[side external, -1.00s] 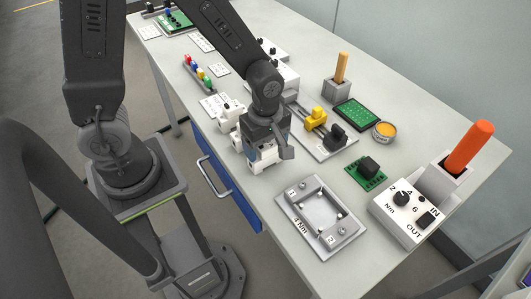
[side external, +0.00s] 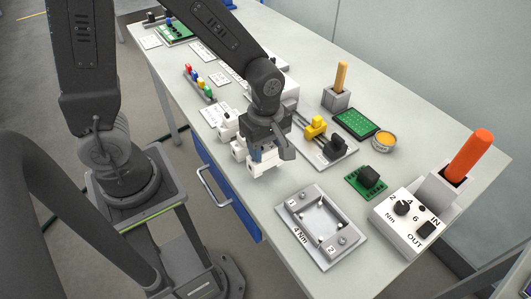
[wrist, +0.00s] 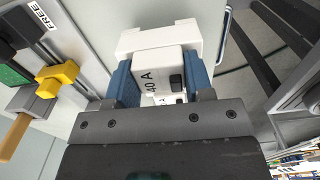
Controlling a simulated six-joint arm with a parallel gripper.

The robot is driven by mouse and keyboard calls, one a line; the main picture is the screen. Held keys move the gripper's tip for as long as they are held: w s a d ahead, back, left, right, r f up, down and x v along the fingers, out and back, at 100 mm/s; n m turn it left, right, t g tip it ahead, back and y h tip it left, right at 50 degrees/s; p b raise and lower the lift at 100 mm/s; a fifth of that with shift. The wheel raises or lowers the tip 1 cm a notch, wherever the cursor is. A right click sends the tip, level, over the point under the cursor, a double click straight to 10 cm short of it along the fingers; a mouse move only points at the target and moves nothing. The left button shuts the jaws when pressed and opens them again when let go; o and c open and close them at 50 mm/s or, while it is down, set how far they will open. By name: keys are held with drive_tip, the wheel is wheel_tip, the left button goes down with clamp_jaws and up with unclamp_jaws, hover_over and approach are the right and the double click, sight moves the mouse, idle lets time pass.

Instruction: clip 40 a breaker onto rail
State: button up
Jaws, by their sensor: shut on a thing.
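My gripper (side external: 264,148) is shut on a white breaker (wrist: 157,65) marked 40 A, with a small black switch, between its blue jaws in the wrist view. In the side view the white body of this breaker (side external: 263,168) shows below the jaws, near the table's front edge. More white blocks (side external: 230,124) stand just left of the gripper, partly hidden by it.
A plate with yellow (side external: 316,127) and black clamps lies behind the gripper. A grey frame plate (side external: 321,257) marked 4 Nm lies to the right. A green board (side external: 366,182), a white torque box (side external: 397,228) and an orange-handled tool (side external: 468,156) stand farther right.

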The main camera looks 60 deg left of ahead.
sight(266, 146)
wheel_tip(266, 146, up, 6)
drive_tip(key=shift+w+r, duration=0.1)
drive_tip(key=shift+r, duration=0.15)
drive_tip(key=w+a, duration=0.6)
drive_tip(key=w, duration=0.3)
drive_tip(key=w+a, duration=0.6)
drive_tip(key=w, duration=0.2)
drive_tip(key=shift+w, duration=0.4)
drive_tip(key=shift+f, duration=2.9)
drive_tip(key=shift+f, duration=1.2)
drive_tip(key=o, duration=1)
drive_tip(key=shift+o, duration=0.2)
